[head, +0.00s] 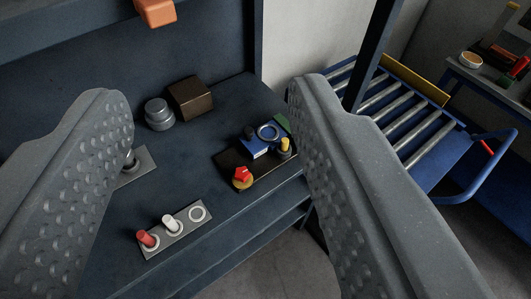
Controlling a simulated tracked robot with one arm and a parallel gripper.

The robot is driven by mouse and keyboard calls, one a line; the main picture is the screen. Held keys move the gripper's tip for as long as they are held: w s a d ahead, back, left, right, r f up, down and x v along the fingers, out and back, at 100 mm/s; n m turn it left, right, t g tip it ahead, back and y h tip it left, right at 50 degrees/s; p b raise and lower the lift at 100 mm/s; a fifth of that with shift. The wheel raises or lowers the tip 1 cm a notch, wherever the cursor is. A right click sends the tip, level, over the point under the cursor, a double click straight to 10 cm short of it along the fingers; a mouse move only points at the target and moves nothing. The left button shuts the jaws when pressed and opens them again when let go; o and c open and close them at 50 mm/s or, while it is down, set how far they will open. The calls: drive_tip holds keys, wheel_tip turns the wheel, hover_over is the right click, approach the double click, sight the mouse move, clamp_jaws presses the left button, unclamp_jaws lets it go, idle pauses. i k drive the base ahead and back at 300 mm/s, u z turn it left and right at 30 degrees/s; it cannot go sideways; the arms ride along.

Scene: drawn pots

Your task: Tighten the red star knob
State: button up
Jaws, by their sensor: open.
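The red star knob (242,174) sits on a round brass-coloured base (242,184) at the front left of a dark plate (228,160) on the workbench. My gripper (215,95) is open, with its two grey dimpled fingers wide apart at the left and right of the view. The knob shows in the gap between the fingers, nearer the right one, and nothing is held. The left finger covers part of a small grey plate on the bench.
A blue block (255,148) and a yellow-topped knob (285,147) stand close behind the star knob. A grey panel (183,238) with red and white levers lies in front. A brown box (190,97) and grey cylinder (158,113) stand behind. A roller conveyor (405,115) lies right.

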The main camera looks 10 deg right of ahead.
sight(242, 178)
drive_tip(key=u, duration=1.1)
drive_tip(key=k, duration=0.85)
drive_tip(key=z, duration=0.25)
drive_tip(key=i, duration=1.45)
